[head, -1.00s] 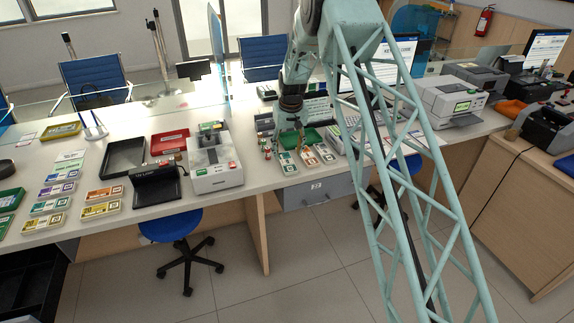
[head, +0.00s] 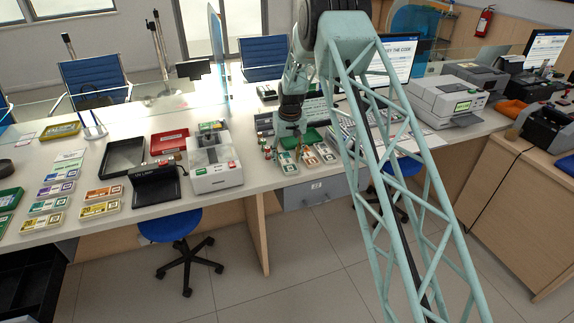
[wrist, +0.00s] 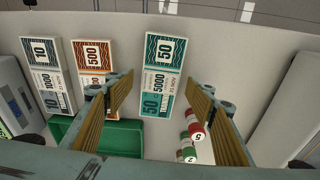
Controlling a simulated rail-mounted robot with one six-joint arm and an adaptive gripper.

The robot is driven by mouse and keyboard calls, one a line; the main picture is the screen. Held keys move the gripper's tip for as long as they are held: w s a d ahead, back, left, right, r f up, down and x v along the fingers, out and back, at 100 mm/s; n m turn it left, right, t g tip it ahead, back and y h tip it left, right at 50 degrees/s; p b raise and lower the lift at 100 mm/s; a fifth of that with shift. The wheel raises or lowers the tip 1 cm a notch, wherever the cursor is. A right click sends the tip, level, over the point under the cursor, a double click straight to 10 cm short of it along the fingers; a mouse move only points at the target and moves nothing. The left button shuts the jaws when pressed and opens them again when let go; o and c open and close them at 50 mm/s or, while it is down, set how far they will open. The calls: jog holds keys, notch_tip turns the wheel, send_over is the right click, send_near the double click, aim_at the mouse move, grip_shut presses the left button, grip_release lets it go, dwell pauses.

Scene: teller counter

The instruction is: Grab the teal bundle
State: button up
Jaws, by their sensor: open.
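The teal bundle (wrist: 163,72), printed 50 and 5000, lies flat on the counter in the wrist view. In the head view it is the leftmost of three bundles (head: 287,163). My gripper (wrist: 161,88) is open and empty, pointing down above the counter. In the wrist view its two fingers stand to either side of the teal bundle's near part, with gaps on both sides. Whether the fingertips are down at the bundle's height is hard to tell. In the head view my gripper (head: 289,150) is just above and behind that bundle.
An orange 500 bundle (wrist: 93,58) and a blue-grey 10 bundle (wrist: 43,65) lie beside it. A green tray (wrist: 125,138) and stacked red, green and white chips (wrist: 194,128) are close to the fingers. A counting machine (head: 216,178) stands left in the head view.

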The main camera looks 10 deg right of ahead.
jog(key=shift+f, duration=0.35)
jog(key=shift+c, duration=0.9)
jog(key=c, duration=0.8)
